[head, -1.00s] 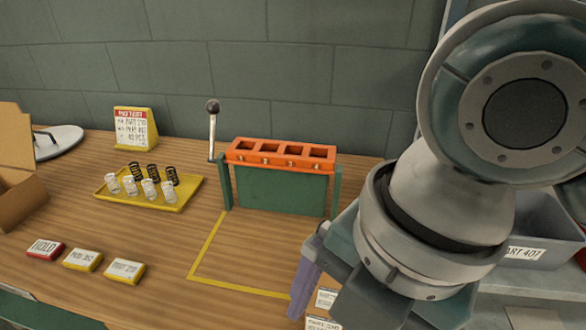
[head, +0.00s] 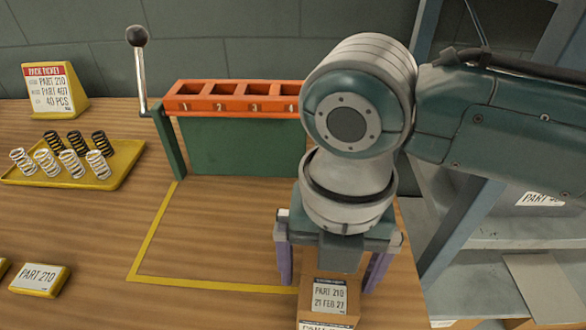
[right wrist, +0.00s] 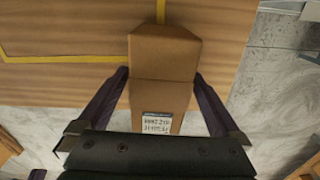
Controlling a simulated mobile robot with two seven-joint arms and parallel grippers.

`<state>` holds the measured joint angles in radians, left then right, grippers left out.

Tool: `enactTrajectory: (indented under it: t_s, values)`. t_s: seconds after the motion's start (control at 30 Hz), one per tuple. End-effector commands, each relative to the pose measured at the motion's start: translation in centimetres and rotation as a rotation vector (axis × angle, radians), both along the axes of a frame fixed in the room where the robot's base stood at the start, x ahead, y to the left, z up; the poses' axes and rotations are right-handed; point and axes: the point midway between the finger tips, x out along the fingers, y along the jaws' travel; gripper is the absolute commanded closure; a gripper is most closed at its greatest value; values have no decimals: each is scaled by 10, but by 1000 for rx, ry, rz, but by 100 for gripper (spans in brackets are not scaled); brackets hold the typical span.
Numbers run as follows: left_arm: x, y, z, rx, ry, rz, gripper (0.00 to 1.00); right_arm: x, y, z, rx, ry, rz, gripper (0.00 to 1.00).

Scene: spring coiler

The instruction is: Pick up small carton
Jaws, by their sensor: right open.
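The small brown carton (head: 312,287) stands at the front edge of the table with a white label reading PART 210, 21 FEB 27. A second label shows below it, partly cut off by the picture edge. In the right wrist view the carton (right wrist: 165,50) lies between the purple fingers. My right gripper (head: 329,283) is open, pointing down, with one finger on each side of the carton. The gripper hides part of the carton in the head view. My left gripper is out of view.
A yellow tape outline (head: 150,235) marks the wood table, its inside mostly clear. An orange four-slot rack (head: 235,106) on a green stand with a lever is behind. A yellow tray (head: 120,160) holds several springs. Grey shelving (head: 470,270) stands to the right.

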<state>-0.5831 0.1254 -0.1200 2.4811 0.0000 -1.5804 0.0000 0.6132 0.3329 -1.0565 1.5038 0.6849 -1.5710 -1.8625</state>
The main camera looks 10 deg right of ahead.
Motion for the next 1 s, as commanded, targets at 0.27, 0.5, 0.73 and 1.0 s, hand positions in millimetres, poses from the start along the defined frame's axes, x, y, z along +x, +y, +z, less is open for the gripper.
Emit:
enactTrajectory:
  t_s: [0.27, 0.5, 0.73, 1.0]
  values:
    - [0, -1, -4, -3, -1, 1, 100, 0, 0, -18, 0, -2, 0, 0]
    - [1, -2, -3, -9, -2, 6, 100, 0, 0, -18, 0, -2, 0, 15]
    - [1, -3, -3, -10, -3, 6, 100, 0, 0, -17, 0, -2, 0, 40]
    - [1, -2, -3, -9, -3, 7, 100, 0, 0, -17, 0, -2, -1, 71]
